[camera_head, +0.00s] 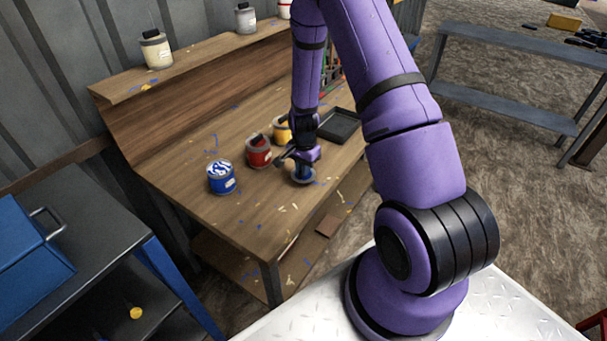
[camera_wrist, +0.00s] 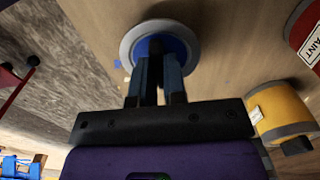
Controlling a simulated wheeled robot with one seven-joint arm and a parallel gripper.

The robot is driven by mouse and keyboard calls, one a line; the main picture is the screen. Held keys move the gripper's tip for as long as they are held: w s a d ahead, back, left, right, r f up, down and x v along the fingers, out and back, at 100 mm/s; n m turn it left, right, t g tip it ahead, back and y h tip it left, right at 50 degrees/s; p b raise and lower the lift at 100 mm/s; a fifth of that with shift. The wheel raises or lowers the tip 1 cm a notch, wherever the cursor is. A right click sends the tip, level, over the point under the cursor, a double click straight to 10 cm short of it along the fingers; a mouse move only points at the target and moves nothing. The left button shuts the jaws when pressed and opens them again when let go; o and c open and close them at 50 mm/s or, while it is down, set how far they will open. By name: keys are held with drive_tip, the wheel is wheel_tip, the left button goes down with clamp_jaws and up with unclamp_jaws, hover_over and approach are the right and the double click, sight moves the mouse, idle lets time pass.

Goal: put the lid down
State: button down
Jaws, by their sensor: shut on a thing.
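The lid (camera_wrist: 126,47) is a round disc with a grey rim and a blue middle. In the wrist view my gripper (camera_wrist: 160,62) is shut on the middle of it. In the head view the lid (camera_head: 300,178) is at or just above the wooden bench top (camera_head: 262,200), right of the cans, with my gripper (camera_head: 301,170) over it. I cannot tell whether the lid touches the bench. A blue can (camera_head: 221,178) with a white and blue top stands to the left. A red can (camera_head: 258,151) and a yellow can (camera_head: 282,129) stand behind.
A black tray (camera_head: 340,125) lies on the bench behind the lid. Paint specks dot the bench. A shelf at the back holds a cream can (camera_head: 156,50) and a grey can (camera_head: 246,18). The bench's front area is clear. A blue toolbox (camera_head: 28,255) stands at left.

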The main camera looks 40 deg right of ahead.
drive_tip(key=shift+f, duration=1.4)
drive_tip(key=shift+f, duration=0.15)
drive_tip(key=c, duration=1.2)
unclamp_jaws()
